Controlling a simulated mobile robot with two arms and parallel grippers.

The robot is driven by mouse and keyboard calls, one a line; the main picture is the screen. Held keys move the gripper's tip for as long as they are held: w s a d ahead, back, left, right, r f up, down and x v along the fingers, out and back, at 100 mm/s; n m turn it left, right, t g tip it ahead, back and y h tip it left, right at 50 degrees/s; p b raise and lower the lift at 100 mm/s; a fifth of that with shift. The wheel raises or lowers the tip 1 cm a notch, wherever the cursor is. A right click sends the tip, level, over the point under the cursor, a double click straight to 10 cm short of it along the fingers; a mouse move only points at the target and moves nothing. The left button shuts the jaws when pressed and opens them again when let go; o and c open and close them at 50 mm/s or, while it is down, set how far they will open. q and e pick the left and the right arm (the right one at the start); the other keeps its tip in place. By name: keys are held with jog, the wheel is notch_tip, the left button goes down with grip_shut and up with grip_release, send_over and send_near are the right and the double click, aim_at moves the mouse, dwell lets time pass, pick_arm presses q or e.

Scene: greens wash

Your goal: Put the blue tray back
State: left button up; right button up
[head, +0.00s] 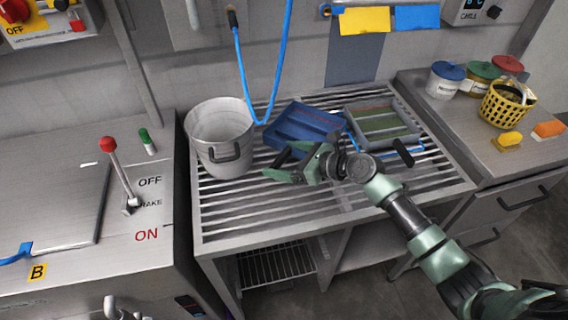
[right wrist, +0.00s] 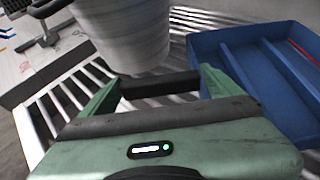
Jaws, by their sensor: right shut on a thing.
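The blue tray (head: 302,124) lies on the slatted rack, between the metal bucket and the grey-green tray, and looks slightly tilted. It has inner dividers, and its near side is partly hidden by my right gripper. My right gripper (head: 280,160) is at the tray's near left corner. Its jaws are shut on a dark bar, which appears to be the blue tray's handle. In the right wrist view the dark bar (right wrist: 160,85) spans between the green fingers, with the blue tray (right wrist: 240,75) just to the right. My left gripper is out of view.
The metal bucket (head: 218,135) stands close left of the gripper. The grey-green tray (head: 380,125) with a black handle lies to the right. A blue hose (head: 240,70) hangs behind. The front slats of the rack (head: 245,215) are clear.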

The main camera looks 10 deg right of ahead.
jog(key=shift+f, duration=0.75)
jog(key=shift+f, duration=0.15)
jog(key=o, duration=1.8)
jog(key=shift+c, duration=0.2)
jog(key=shift+s+d+r, duration=0.1)
jog(key=shift+s+r, duration=0.05)
jog(key=shift+r, duration=0.05)
jog(key=v, duration=1.1)
jog(key=shift+s+d+r, duration=0.15)
jog(key=shift+s+d, duration=0.05)
jog(key=shift+d, duration=0.05)
